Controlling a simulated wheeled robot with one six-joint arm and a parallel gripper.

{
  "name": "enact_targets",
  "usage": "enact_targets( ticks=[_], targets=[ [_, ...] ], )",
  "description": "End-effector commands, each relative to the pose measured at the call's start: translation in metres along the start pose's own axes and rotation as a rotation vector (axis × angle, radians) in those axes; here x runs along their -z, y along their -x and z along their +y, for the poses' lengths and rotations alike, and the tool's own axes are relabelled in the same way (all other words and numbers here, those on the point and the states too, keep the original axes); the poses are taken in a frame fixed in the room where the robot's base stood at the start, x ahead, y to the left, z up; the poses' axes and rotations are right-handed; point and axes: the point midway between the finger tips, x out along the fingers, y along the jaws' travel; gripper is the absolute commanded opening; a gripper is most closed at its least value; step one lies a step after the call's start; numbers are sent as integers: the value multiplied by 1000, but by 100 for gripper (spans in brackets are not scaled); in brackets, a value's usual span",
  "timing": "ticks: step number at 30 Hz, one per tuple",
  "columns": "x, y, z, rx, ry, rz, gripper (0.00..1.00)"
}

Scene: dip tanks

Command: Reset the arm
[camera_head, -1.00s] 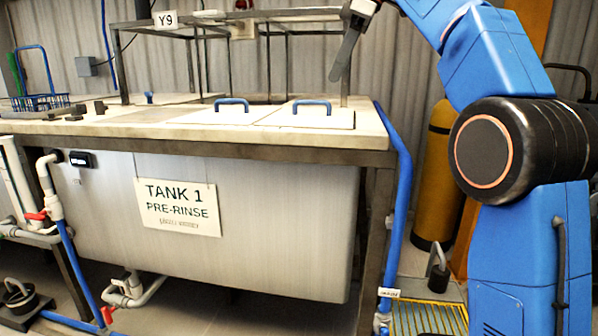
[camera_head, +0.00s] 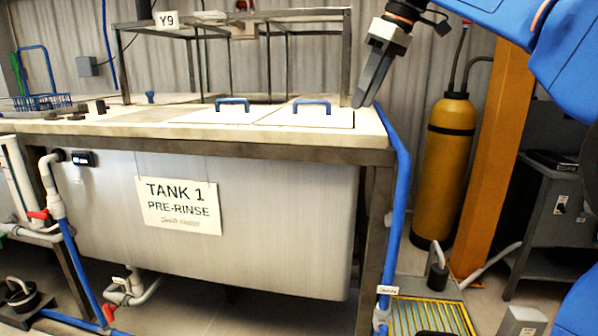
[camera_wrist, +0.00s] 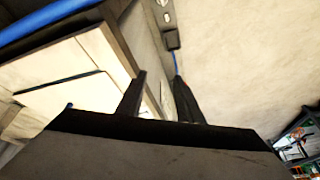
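My gripper (camera_head: 368,88) hangs fingers-down at the right end of the Tank 1 top, beside the metal frame post. In the head view its dark fingers overlap each other. In the wrist view my gripper (camera_wrist: 160,88) shows two black fingers standing apart, with nothing seen between them. My blue arm reaches in from the upper right of the head view. Tank 1 (camera_head: 270,220) carries a "TANK 1 PRE-RINSE" sign (camera_head: 180,205). Its two pale lids lie flat, with a left blue handle (camera_head: 232,102) and a right blue handle (camera_head: 311,103).
A metal frame (camera_head: 347,60) rises over the tank, close to my gripper. A blue hose (camera_head: 402,190) runs down the tank's right side. A yellow cylinder (camera_head: 448,160) and an orange post (camera_head: 492,160) stand to the right. A blue wire basket (camera_head: 40,101) sits at far left.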

Motion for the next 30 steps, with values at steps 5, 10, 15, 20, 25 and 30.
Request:
enact_targets(
  ticks=[5, 10, 15, 20, 25, 30],
  targets=[
    [-55, -21, -15, -59, -157, -3, 33],
    [-110, -50, -31, -116, -299, -4, 33],
    [-168, -85, -49, -175, -432, 0, 33],
    [-226, -124, -69, -231, -549, 6, 33],
    [-290, -171, -92, -288, -664, 16, 33],
    [-352, -222, -117, -343, -769, 32, 33]
  ],
)
